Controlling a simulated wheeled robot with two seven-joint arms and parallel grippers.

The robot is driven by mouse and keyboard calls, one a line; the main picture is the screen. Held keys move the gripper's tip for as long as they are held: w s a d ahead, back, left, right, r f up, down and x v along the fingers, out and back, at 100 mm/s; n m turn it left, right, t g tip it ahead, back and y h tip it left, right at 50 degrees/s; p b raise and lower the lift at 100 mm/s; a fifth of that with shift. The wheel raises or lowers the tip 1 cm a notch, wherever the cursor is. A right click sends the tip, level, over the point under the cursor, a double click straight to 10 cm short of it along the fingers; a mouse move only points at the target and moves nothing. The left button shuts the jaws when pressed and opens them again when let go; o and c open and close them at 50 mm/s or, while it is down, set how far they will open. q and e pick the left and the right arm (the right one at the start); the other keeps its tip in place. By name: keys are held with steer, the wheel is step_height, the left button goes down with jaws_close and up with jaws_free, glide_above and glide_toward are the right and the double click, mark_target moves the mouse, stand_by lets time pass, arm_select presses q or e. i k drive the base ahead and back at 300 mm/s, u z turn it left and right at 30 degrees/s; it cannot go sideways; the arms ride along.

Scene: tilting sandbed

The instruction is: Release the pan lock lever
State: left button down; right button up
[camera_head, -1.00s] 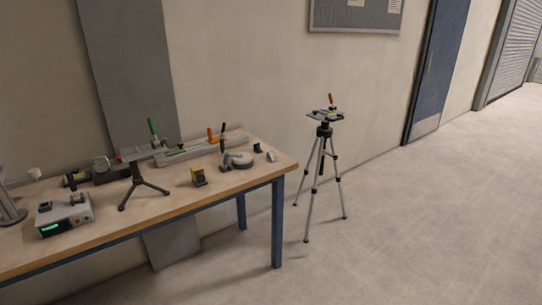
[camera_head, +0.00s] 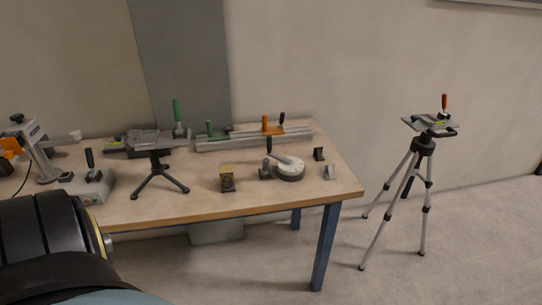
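A small tripod (camera_head: 157,178) stands on the table and carries a grey plate with a green-handled lever (camera_head: 177,114) upright at its right end. A floor tripod (camera_head: 421,190) right of the table carries a flat grey head (camera_head: 430,124) with an orange-handled lever (camera_head: 444,103) standing up. Which of these levers is the pan lock cannot be told. Neither gripper is in view. A dark, rounded part of my own body fills the lower left corner and hides the table's front left part.
The wooden table (camera_head: 240,209) also holds a rail (camera_head: 250,142) with green and orange clamps, a round white dial base (camera_head: 289,170), a yellow-topped block (camera_head: 227,178) and several small dark blocks. The floor between the table and the floor tripod is clear.

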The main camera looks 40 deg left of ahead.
mark_target(266, 161)
steer(key=u, duration=0.65)
steer(key=i, duration=0.9)
steer(key=u, duration=0.65)
